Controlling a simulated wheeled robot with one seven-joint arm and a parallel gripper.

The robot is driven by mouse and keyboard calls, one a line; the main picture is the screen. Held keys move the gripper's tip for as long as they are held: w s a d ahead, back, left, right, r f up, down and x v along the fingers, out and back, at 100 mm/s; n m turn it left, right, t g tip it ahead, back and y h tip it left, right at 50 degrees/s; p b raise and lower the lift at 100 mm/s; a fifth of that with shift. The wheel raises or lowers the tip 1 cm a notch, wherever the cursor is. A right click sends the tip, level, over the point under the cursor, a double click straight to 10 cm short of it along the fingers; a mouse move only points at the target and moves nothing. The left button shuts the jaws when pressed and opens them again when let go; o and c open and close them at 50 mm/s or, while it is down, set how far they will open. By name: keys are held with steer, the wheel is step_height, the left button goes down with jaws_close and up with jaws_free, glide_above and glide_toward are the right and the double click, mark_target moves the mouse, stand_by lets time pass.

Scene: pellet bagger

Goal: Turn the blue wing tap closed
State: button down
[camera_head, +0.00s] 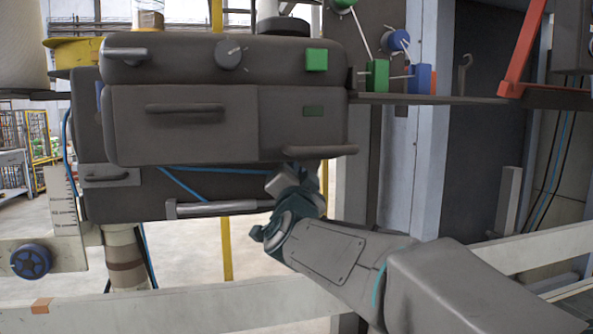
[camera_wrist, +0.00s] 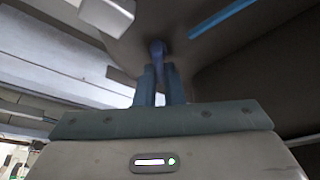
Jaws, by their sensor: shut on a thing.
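The blue wing tap (camera_wrist: 158,48) shows in the wrist view as a small dark blue piece under a grey machine surface. My gripper (camera_wrist: 160,71) has its two fingers on either side of it and is shut on it. The fingers hide the lower part of the tap, so I cannot tell how far it is turned. In the head view my arm reaches up to the underside of the grey machine (camera_head: 180,125), and the fingertips and the tap are hidden there.
A blue star-shaped knob (camera_head: 30,261) is on the rail at the lower left. Green and blue blocks (camera_head: 377,76) stand on a shelf to the right, below a round blue knob (camera_head: 398,40). A red bar (camera_head: 525,45) rises at the upper right. The machine body is close above my gripper.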

steer(key=shift+d+f+m+g+h+p, duration=0.1)
steer(key=shift+m+g+h+p, duration=0.25)
steer(key=shift+m+g+p, duration=0.9)
steer(key=shift+f+m+t+h+p, duration=0.25)
steer(key=shift+m+p, duration=0.4)
steer(key=shift+m, duration=1.45)
steer(key=shift+d+m+g+h+p, duration=0.1)
steer(key=shift+m+g+h+p, duration=0.3)
steer(key=shift+m+g+p, duration=0.9)
steer(key=shift+m+t, duration=0.5)
steer(key=shift+m, duration=0.05)
steer(key=c, duration=1.5)
jaws_free()
steer(key=shift+f, duration=0.1)
steer(key=shift+c, duration=0.2)
steer(key=shift+s, duration=0.1)
steer(key=s+a+p, duration=0.2)
steer(key=s, duration=1.1)
steer(key=shift+s+a, duration=0.15)
steer(key=shift+a, duration=0.2)
